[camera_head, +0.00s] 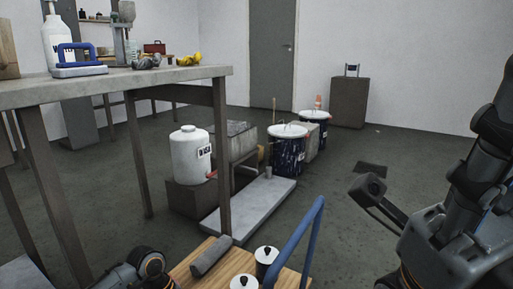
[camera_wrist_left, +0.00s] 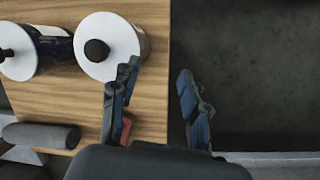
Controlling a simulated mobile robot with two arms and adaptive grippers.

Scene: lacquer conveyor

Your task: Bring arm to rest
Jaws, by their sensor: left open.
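My left arm (camera_head: 148,262) comes in low at the bottom left of the head view, beside a wooden top; its fingers do not show there. In the left wrist view my left gripper (camera_wrist_left: 158,100) is open with nothing between its fingers. One finger is over the wooden top's edge, near a white-lidded can; the other is over the dark floor. A small red piece (camera_wrist_left: 126,129) shows beside the left finger. My right arm (camera_head: 455,225) is bent at the right of the head view. The state of its gripper cannot be made out.
The wooden top (camera_head: 188,272) carries two white-lidded cans (camera_head: 265,262) and a grey roll (camera_head: 212,256). A blue handle (camera_head: 297,240) rises at its right. A workbench (camera_head: 120,82) stands at left. A white jug (camera_head: 190,155) and dark buckets (camera_head: 287,155) stand behind. Floor at centre right is mostly open.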

